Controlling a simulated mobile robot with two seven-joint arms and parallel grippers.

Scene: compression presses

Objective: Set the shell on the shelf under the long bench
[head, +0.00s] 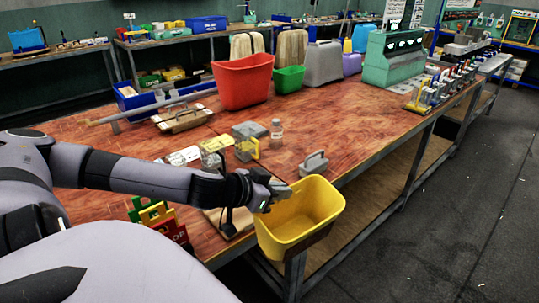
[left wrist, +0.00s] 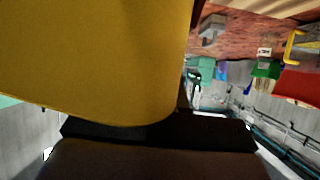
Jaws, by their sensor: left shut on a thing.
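The yellow shell (head: 300,212), an open-topped bin shape, hangs tilted at the near right edge of the long bench (head: 240,125), partly beyond the edge. My left gripper (head: 278,194) is shut on its left rim. The shell also fills the upper left of the left wrist view (left wrist: 90,60). The wooden shelf (head: 375,205) shows under the bench, behind and to the right of the shell; the shell hides its near part. My right gripper is not in view.
A red bin (head: 243,82) and a green bin (head: 289,79) stand farther back on the bench. A grey weight-like block (head: 314,162) sits near the bench edge. Bench legs (head: 409,165) bound the shelf's open side. The grey floor (head: 460,220) to the right is clear.

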